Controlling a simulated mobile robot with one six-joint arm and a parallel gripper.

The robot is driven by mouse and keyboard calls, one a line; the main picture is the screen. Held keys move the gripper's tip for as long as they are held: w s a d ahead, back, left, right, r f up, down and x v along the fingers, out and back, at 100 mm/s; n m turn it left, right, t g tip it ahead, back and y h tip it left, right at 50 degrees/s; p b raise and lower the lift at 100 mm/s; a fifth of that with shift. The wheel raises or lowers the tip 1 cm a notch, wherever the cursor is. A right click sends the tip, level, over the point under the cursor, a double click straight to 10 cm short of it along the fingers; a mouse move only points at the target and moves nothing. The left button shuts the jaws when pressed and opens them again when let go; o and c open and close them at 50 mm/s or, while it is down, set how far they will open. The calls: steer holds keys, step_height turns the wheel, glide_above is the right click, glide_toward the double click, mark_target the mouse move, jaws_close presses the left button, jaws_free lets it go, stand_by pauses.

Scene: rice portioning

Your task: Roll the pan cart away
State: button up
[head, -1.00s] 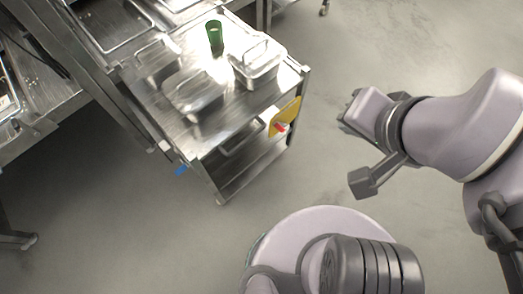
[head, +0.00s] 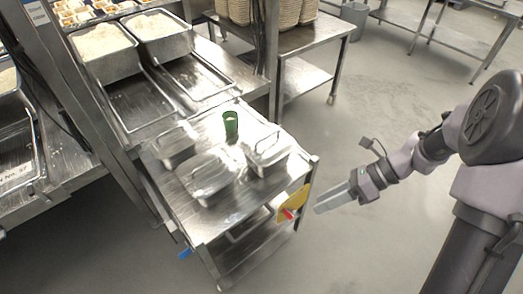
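The pan cart (head: 215,231) is a steel cart with a top and a lower shelf, standing against the steel counter. On its top are a lidded steel pan with a handle (head: 267,150), another shiny pan (head: 210,175), a smaller pan (head: 174,146) and a green cup (head: 231,125). A yellow tag (head: 292,205) with a red piece hangs at its right side. My gripper (head: 318,209) is just right of the cart, beside the yellow tag in the picture. It points left toward the cart. Whether it touches the cart is unclear. The finger gap is too small to tell.
The counter (head: 205,48) behind the cart holds two pans of rice (head: 100,40) and empty tray wells (head: 143,98). A steel table (head: 310,35) with stacked brown containers stands behind. Another table (head: 455,18) is at the far right. The floor right of the cart (head: 370,105) is open.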

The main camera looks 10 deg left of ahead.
step_height(320, 180, down, 11)
steer(key=w+m+y, duration=0.2)
steer(key=m+y, duration=0.2)
steer(key=m, duration=0.4)
steer(key=m+t+y, duration=0.1)
steer(key=m+y, duration=0.2)
steer(key=m, duration=0.3)
glide_toward(254, 227)
steer(key=a+b, duration=0.1)
steer(key=a, duration=0.2)
steer(key=s+a+f+b, duration=0.1)
steer(key=a, duration=0.2)
steer(key=a+f+b, duration=0.1)
steer(key=a, duration=0.3)
steer(key=shift+s, duration=0.15)
jaws_close()
